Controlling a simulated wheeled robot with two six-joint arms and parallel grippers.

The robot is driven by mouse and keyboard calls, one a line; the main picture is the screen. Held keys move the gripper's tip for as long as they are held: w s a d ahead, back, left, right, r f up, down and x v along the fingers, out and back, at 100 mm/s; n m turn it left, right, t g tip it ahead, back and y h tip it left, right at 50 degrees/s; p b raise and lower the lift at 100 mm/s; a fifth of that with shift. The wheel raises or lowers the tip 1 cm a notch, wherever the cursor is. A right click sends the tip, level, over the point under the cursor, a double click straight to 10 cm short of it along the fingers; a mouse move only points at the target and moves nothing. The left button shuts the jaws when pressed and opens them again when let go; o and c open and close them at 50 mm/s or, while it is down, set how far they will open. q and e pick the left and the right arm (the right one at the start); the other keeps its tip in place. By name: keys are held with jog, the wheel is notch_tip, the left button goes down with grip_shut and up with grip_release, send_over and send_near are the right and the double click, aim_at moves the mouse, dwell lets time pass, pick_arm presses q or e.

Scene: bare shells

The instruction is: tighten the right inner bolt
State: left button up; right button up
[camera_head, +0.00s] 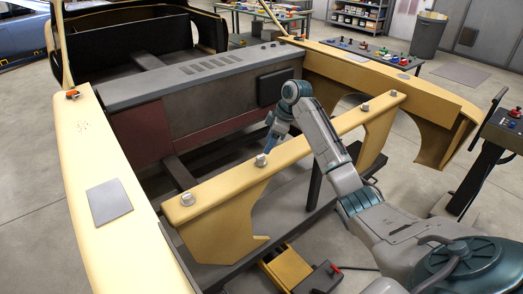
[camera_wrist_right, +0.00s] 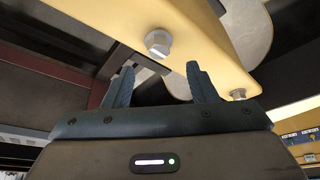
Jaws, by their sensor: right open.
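A yellow beam (camera_head: 305,143) crosses the front of the car body, with silver hex bolts along its top. The right inner bolt (camera_head: 365,107) stands right of my right arm, near the right outer bolt (camera_head: 394,94). The left inner bolt (camera_head: 261,160) and left outer bolt (camera_head: 187,199) are farther left. My right gripper (camera_head: 271,145) is behind the beam, close to the left inner bolt. The right wrist view shows its fingers (camera_wrist_right: 160,80) open and empty, a bolt (camera_wrist_right: 158,42) beyond them and another bolt (camera_wrist_right: 238,94) at right; I cannot tell which these are.
A yellow fender (camera_head: 105,190) lies left and another fender (camera_head: 390,75) right of the open bay. Below the beam is a yellow box (camera_head: 288,267) with a dark control box beside it. A control stand (camera_head: 490,150) is at right.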

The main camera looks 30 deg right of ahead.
aim_at(261, 157)
jog(key=p+x, duration=0.1)
jog(key=x, duration=0.2)
jog(key=shift+a, duration=0.1)
jog(key=p+x, duration=0.1)
jog(key=x, duration=0.2)
jog(key=shift+w+f, duration=0.15)
jog(key=shift+w, duration=0.05)
jog(key=shift+f, duration=0.15)
jog(key=shift+c, duration=0.2)
pick_arm(q)
jog(key=r, duration=0.2)
jog(key=shift+w+r, duration=0.3)
jog(key=shift+w, duration=0.1)
pick_arm(e)
jog(key=c, duration=0.9)
